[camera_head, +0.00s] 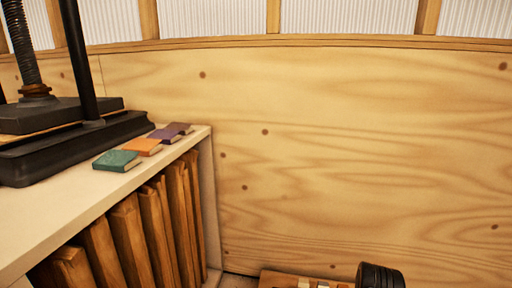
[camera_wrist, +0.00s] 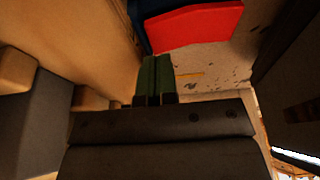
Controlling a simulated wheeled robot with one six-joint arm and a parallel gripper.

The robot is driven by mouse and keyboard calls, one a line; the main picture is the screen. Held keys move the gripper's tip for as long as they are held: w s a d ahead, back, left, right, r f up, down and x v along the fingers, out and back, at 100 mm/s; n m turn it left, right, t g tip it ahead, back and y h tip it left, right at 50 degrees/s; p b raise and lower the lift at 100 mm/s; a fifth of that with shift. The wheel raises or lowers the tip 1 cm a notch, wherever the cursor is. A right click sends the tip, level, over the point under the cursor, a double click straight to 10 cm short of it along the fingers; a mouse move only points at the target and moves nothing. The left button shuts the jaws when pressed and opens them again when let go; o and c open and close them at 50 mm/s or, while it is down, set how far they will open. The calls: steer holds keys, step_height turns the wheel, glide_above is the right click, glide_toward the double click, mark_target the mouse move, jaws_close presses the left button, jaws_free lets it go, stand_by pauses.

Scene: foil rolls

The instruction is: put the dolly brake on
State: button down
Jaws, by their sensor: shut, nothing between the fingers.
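My gripper (camera_wrist: 155,80) shows in the wrist view, its two dark green fingers side by side, shut and empty. Beyond the fingertips, a flat bright red piece (camera_wrist: 198,25) lies above a pale, speckled floor (camera_wrist: 215,62), with a dark blue edge on its left. I cannot tell whether the red piece belongs to the dolly or its brake. The fingertips appear apart from it. No dolly or brake can be clearly made out in the head view, and my gripper is not recognisable there.
In the head view, a pale cabinet (camera_head: 50,218) on the left carries a black press (camera_head: 75,140) and several small books (camera_head: 118,160). Upright wooden boards (camera_head: 128,235) stand inside it. A plywood wall (camera_head: 350,150) closes the back. A black ribbed round thing (camera_head: 380,276) shows at the bottom.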

steer(key=shift+f+b, duration=1)
steer(key=shift+f, duration=0.3)
steer(key=shift+r, duration=0.15)
step_height(320, 180, up, 7)
steer(key=p, duration=0.6)
stand_by(0.4)
